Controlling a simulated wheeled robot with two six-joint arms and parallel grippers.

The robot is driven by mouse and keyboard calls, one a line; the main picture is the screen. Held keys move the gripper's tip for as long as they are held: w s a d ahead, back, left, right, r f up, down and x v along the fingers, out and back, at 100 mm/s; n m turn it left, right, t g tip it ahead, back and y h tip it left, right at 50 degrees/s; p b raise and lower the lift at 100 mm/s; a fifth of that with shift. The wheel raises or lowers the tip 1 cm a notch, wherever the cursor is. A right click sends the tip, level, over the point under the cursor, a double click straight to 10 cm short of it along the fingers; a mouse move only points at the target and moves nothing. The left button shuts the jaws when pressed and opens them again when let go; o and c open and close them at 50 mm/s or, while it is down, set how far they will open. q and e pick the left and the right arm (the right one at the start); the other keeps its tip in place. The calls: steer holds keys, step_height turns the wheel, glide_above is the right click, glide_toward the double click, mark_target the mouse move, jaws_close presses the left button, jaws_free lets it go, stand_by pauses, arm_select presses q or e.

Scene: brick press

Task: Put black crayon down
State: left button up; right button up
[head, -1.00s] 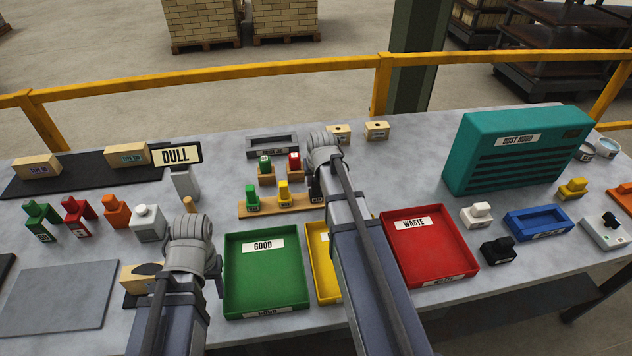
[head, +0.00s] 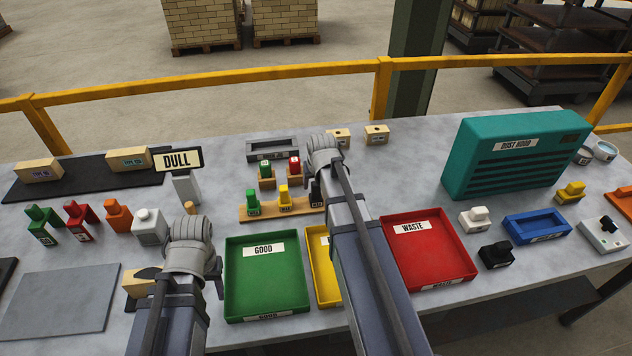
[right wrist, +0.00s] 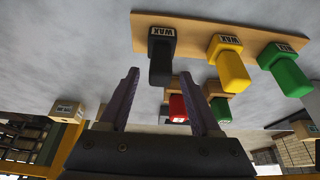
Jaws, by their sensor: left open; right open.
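The black crayon (right wrist: 161,60) stands in the wooden rack (right wrist: 200,32), beside a yellow crayon (right wrist: 229,68) and a green one (right wrist: 285,68). In the right wrist view, my right gripper (right wrist: 159,75) is open, with its two fingers apart and the black crayon between or just beyond their tips; contact is not clear. In the head view, the right gripper (head: 323,165) is over the right end of the rack (head: 262,210), and its arm hides part of that end. My left gripper (head: 188,265) is open near a cream brick (head: 137,283) at the front left.
Green (head: 267,308), yellow (head: 323,290) and red (head: 440,262) trays lie in front of the rack. Red and green blocks stand on small holders behind it. A DULL sign (head: 178,160) stands to the left, a teal dust hood (head: 515,155) to the right.

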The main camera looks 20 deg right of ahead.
steer(key=p+v, duration=0.9)
steer(key=v, duration=0.1)
steer(key=shift+s+r, duration=0.15)
steer(key=shift+r, duration=0.1)
steer(key=shift+a, duration=0.1)
steer(key=s+a+n+g, duration=0.2)
steer(key=s+a, duration=0.6)
steer(key=a, duration=0.4)
steer(key=s+a+f+n+g, duration=0.1)
steer(key=s+a+n, duration=0.3)
steer(key=s+a, duration=0.5)
steer(key=a+g, duration=0.1)
steer(key=a, duration=0.2)
steer(key=shift+s+f+n, duration=0.15)
steer(key=shift+f+n, duration=0.1)
steer(key=shift+n, duration=0.05)
